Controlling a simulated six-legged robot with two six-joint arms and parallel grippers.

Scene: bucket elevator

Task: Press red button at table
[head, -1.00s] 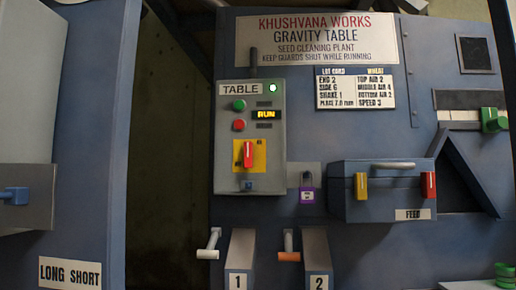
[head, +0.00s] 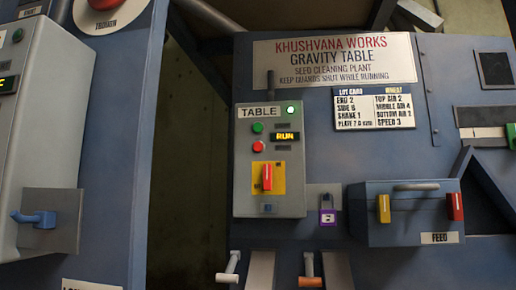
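The grey control box labelled TABLE (head: 285,208) is mounted on the blue gravity table panel, near the middle of the head view. Its red button (head: 258,147) sits below a green button (head: 257,128), beside a small display reading RUN (head: 286,137). A green lamp (head: 291,110) is lit at the top right of the box. A red rotary switch (head: 267,177) on a yellow plate is lower on the box. Neither of my grippers shows in the head view.
The FEED box (head: 405,225) with yellow and red levers juts out farther right. White (head: 229,268) and orange (head: 308,270) handles stick out below. A grey cabinet with a blue handle (head: 34,218) stands at the left.

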